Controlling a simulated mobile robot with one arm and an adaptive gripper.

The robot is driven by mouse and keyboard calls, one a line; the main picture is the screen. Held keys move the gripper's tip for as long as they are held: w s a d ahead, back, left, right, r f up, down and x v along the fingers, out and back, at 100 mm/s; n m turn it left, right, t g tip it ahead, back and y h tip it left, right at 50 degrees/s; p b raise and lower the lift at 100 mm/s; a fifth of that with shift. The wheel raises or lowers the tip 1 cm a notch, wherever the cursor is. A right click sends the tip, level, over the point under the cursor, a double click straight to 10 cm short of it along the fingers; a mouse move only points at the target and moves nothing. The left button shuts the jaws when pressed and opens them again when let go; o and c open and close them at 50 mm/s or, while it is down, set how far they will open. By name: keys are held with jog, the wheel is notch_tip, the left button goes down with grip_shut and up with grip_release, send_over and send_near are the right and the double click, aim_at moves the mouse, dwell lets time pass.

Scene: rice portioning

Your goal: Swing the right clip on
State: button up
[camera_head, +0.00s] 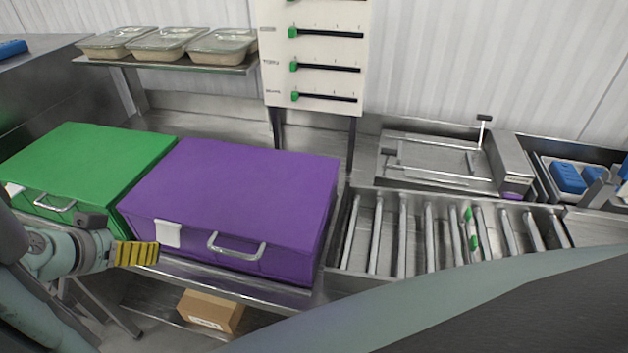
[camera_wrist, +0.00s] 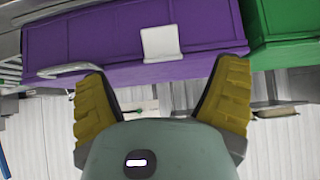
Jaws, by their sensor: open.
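The purple box (camera_head: 235,185) stands closed on the steel counter, with a metal handle (camera_head: 237,245) on its front. A white clip (camera_head: 167,233) lies against its front near the top edge, left of the handle. I see no clip right of the handle. My gripper (camera_head: 137,254), with yellow ridged fingers, is in front of the box's lower left corner. In the wrist view, which looks turned over, the clip (camera_wrist: 161,43) shows between and beyond the spread fingertips (camera_wrist: 163,72). The gripper is empty and looks apart from the clip.
A closed green box (camera_head: 85,165) with its own handle and white clip (camera_head: 14,188) stands at the left. A roller section (camera_head: 440,235) lies to the right. Lidded trays (camera_head: 165,42) stand on the back shelf. A cardboard box (camera_head: 210,310) sits on the lower shelf.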

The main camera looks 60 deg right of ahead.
aim_at(167, 240)
jog(key=b+x, duration=0.5)
jog(key=x, duration=0.3)
jog(key=shift+s+a, duration=0.1)
jog(key=shift+d+f+b, duration=0.3)
jog(key=shift+d+b, duration=0.15)
jog(key=shift+b, duration=0.05)
jog(key=shift+w, duration=0.2)
jog(key=c, duration=1.3)
